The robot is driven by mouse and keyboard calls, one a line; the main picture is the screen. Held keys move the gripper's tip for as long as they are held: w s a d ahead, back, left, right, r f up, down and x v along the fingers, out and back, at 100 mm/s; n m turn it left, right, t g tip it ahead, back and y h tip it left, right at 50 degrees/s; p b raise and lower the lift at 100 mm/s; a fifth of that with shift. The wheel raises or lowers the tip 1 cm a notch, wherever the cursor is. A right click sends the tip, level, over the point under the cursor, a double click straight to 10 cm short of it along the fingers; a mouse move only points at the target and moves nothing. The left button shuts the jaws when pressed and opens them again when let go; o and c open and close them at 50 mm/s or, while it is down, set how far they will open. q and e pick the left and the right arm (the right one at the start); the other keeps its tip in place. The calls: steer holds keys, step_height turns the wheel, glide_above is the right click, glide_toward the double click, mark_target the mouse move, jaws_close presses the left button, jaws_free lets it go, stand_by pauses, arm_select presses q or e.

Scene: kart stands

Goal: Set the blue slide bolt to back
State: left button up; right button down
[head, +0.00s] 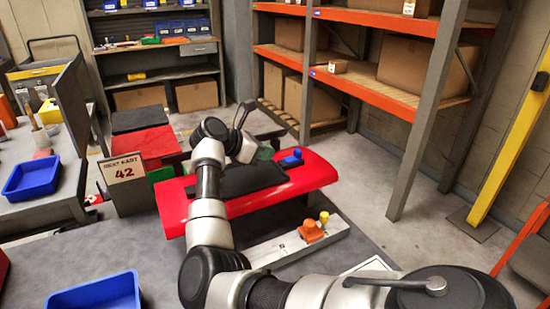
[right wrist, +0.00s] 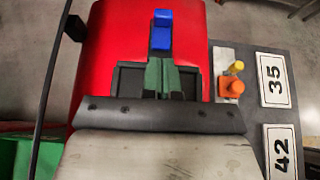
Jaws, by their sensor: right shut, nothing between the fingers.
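The blue slide bolt (head: 291,158) sits on top of the red kart body (head: 310,175), near the right end of its black panel. In the right wrist view the blue bolt (right wrist: 162,30) lies just beyond the tips of my right gripper (right wrist: 162,62). Its greenish fingers are together with nothing between them. A small gap seems to show between fingertips and bolt; the exact height between them is unclear. In the head view my right gripper (head: 265,151) is left of the bolt, partly hidden by my wrist. My left gripper is not in view.
A grey plate with an orange block (head: 311,231) and a yellow knob (head: 324,217) stands in front of the kart. Blue bins (head: 32,177) lie on nearby surfaces.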

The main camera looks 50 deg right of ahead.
steer(key=b+v, duration=0.1)
steer(key=v, duration=0.5)
steer(key=shift+s+r, duration=0.1)
steer(key=shift+r, duration=0.05)
steer(key=shift+a+r, duration=0.2)
steer(key=shift+a, duration=0.05)
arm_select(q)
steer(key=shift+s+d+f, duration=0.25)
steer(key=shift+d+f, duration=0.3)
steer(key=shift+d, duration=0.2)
arm_select(e)
steer(key=shift+d, duration=0.1)
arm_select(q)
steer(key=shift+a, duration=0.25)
arm_select(e)
steer(key=shift+f, duration=0.1)
